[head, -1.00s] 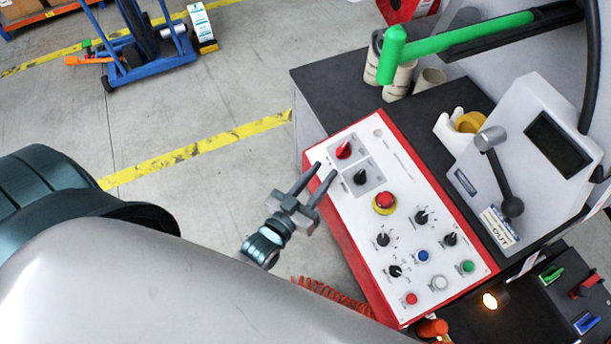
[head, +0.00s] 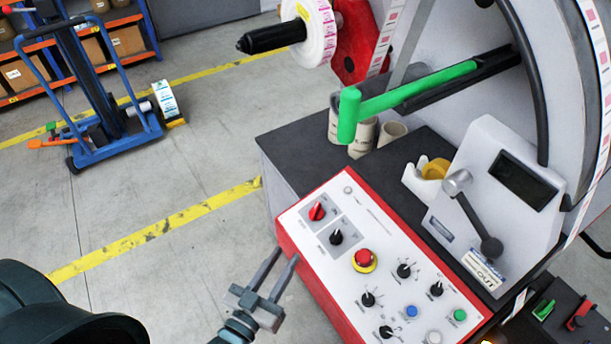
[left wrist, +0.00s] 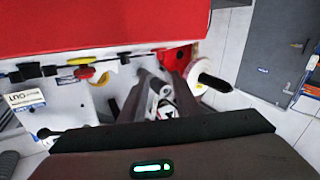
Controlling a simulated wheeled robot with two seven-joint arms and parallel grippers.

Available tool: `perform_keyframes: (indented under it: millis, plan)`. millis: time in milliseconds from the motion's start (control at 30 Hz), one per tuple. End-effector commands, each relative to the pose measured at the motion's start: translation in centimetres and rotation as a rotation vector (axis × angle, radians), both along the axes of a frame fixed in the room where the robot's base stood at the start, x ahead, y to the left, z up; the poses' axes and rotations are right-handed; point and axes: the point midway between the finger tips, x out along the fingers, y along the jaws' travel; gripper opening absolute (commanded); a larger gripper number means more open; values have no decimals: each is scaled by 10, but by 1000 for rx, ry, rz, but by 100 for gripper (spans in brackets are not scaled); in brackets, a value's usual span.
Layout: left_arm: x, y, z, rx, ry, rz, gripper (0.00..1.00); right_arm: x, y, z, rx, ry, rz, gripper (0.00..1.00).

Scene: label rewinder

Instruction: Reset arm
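The task names an arm. My left gripper (head: 276,271) is in the lower middle of the head view, beside the left edge of the control panel, its two fingers apart with nothing between them. In the left wrist view its dark fingers (left wrist: 160,95) also show apart. A long arm with a green end (head: 415,91) reaches across the machine above the panel. A lever with a silver knob and black hub (head: 470,210) sits on the white display housing. I cannot tell which of these the task means. My right gripper is not in view.
The red-edged white control panel (head: 335,275) carries several knobs and a red emergency button (head: 366,258). A roll of labels (head: 312,35) is on a black spindle. Cardboard cores (head: 362,135) stand on the dark worktop (head: 290,145). A blue trolley (head: 110,130) stands on open floor at left.

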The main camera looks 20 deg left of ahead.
Motion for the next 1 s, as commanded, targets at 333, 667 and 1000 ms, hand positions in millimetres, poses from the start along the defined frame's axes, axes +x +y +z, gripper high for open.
perform_keyframes:
  millis: [333, 667, 1000]
  plan:
    - [0, -1, -21, 8, 35, -3, 29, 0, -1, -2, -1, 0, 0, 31]
    - [-15, -4, -163, 72, 288, -26, 29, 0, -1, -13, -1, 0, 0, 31]
    - [-91, 7, -364, 180, 701, -68, 29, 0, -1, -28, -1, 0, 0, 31]
